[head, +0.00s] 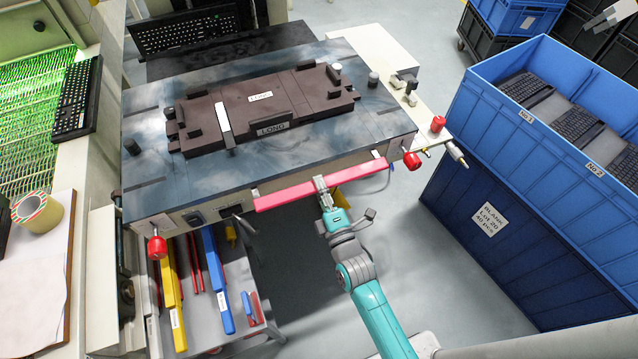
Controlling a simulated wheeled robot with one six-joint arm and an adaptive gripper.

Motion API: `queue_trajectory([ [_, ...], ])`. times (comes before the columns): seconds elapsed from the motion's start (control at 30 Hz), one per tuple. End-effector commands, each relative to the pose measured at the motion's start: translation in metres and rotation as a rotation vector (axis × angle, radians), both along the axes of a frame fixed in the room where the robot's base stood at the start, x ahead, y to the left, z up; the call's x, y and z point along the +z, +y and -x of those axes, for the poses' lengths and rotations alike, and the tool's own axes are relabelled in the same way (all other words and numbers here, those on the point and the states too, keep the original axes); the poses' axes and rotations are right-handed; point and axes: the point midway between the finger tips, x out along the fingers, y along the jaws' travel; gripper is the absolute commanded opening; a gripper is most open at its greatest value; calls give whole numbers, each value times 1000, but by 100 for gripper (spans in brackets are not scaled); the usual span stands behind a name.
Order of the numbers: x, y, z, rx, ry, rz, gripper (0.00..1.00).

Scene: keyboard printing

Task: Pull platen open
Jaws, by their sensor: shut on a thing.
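The platen (350,138) is a dark slab with a mottled blue-grey top on the printing machine. A brown fixture (300,95) labelled LONG lies on it and holds no keyboard. A long pink-red handle bar (290,198) runs along the platen's front edge. My gripper (321,184) is shut on the handle bar, right of its middle. The fingertips cover a small part of the bar.
Blue crates (540,110) with keyboards stand at the right. A red knob (412,161) sits at the front right corner, another (157,247) at the front left. A tool shelf (215,300) is below. Keyboards (185,30) lie behind and at left (77,98). Floor shows in front.

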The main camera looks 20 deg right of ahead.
Motion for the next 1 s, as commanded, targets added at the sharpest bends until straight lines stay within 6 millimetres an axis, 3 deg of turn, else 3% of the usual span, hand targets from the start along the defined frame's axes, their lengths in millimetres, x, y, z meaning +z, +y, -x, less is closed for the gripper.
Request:
queue_trajectory([
  [0.1,-2,0,2,0,3,-1,0],
  [0.13,-2,0,2,0,3,-1,21],
  [0.2,-3,0,3,0,4,-1,39],
  [0.23,-3,0,3,0,4,-1,42],
  [0.67,-3,0,8,0,3,0,42],
  [1.0,-16,0,64,0,6,0,42],
])
